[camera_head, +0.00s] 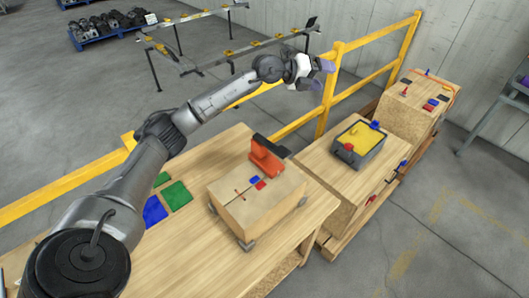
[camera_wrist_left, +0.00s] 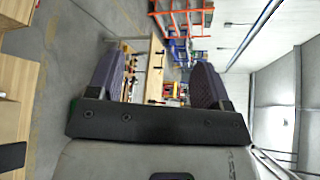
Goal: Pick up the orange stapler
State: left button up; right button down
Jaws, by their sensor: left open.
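The orange stapler (camera_head: 265,155), with a black part at its upper right, stands on top of a cardboard box (camera_head: 242,215) on the near wooden table. My left gripper (camera_head: 319,75) is raised well beyond the stapler, near the yellow railing, and does not touch it. Its purple fingers are apart, with nothing between them, as the left wrist view (camera_wrist_left: 157,75) also shows. The stapler cannot be made out in the wrist view, which looks across the room. My right gripper is not in view.
Small blue and red pieces lie beside the stapler on the box. Green (camera_head: 177,195) and blue (camera_head: 154,211) squares lie on the table. A grey bin with a yellow inside (camera_head: 357,142) stands to the right. A yellow railing (camera_head: 328,92) runs behind the tables.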

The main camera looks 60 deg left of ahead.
pick_arm(q)
jog(key=s+a+f+n+g+y, duration=0.3)
jog(key=s+a+f+g+y, duration=0.15)
jog(key=f+g, duration=0.4)
jog(key=n+g, duration=0.6)
jog(key=n, duration=0.1)
send_near(264, 140)
jog(key=shift+y, duration=0.35)
jog(key=f, duration=0.7)
jog(key=shift+s+d+f+p, duration=0.15)
jog(key=shift+d+f+p, duration=0.15)
jog(key=shift+d+p, duration=0.1)
jog(key=shift+a+f, duration=0.1)
jog(key=shift+f, duration=0.4)
jog(key=shift+a+f+p, duration=0.1)
jog(key=shift+f+p, duration=0.45)
jog(key=shift+f, duration=1.6)
